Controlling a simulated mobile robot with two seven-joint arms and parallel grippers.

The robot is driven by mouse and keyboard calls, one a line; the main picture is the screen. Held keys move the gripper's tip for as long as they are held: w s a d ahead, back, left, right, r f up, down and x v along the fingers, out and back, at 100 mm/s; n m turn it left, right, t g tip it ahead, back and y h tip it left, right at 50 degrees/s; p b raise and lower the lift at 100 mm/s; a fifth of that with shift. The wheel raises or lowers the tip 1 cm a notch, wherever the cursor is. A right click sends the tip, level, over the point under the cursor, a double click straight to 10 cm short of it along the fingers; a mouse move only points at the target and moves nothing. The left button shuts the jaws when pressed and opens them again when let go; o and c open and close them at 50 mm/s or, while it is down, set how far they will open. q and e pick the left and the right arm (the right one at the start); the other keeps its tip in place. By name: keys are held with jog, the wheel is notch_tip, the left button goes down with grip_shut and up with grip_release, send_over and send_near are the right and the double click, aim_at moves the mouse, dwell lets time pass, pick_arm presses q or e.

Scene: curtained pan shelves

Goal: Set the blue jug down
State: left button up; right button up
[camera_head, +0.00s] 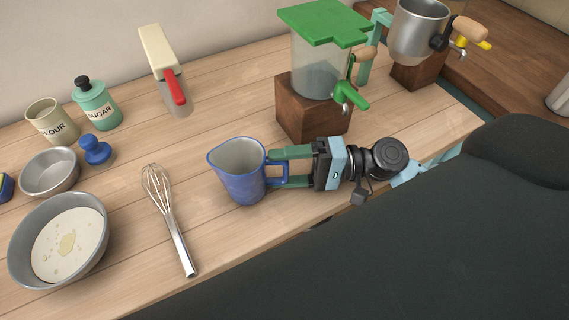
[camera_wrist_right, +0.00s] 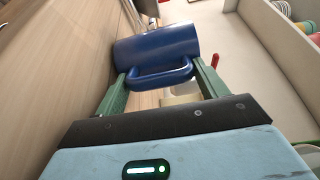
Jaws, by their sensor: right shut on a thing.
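The blue jug (camera_head: 240,180) is upright at the middle of the wooden counter in the head view, its grey inside showing and its handle pointing right. My right gripper (camera_head: 276,171) comes in from the right and is shut on the jug's handle. In the right wrist view the jug (camera_wrist_right: 157,50) shows beyond the green fingers (camera_wrist_right: 158,82), with its handle between them. I cannot tell whether the jug's base touches the counter. My left gripper is not in view.
A whisk (camera_head: 168,215) lies left of the jug. A steel bowl of batter (camera_head: 20,262) stands at far left. A wooden block (camera_head: 300,118) under a green-lidded clear container (camera_head: 318,72) stands behind right. Bare counter (camera_head: 215,120) lies behind the jug.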

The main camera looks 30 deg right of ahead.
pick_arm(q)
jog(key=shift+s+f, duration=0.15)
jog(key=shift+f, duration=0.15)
pick_arm(e)
jog(key=shift+f, duration=0.25)
jog(key=o, duration=1.6)
jog(key=shift+c, duration=0.2)
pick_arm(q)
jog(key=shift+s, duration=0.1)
pick_arm(e)
jog(key=shift+f, duration=0.1)
jog(key=shift+s+f, duration=0.1)
jog(key=shift+f, duration=0.05)
jog(key=shift+d+f+b, duration=0.15)
jog(key=shift+d+b, duration=0.05)
jog(key=shift+b, duration=0.15)
jog(key=b+v, duration=0.1)
jog(key=v, duration=0.5)
jog(key=shift+b, duration=0.3)
jog(key=shift+s+d, duration=0.15)
jog(key=shift+d, duration=0.1)
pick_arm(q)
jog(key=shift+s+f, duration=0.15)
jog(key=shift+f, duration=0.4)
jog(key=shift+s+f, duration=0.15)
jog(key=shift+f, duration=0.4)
pick_arm(e)
jog(key=shift+s+d+r, duration=0.15)
jog(key=shift+d+r, duration=0.1)
jog(key=shift+d, duration=0.15)
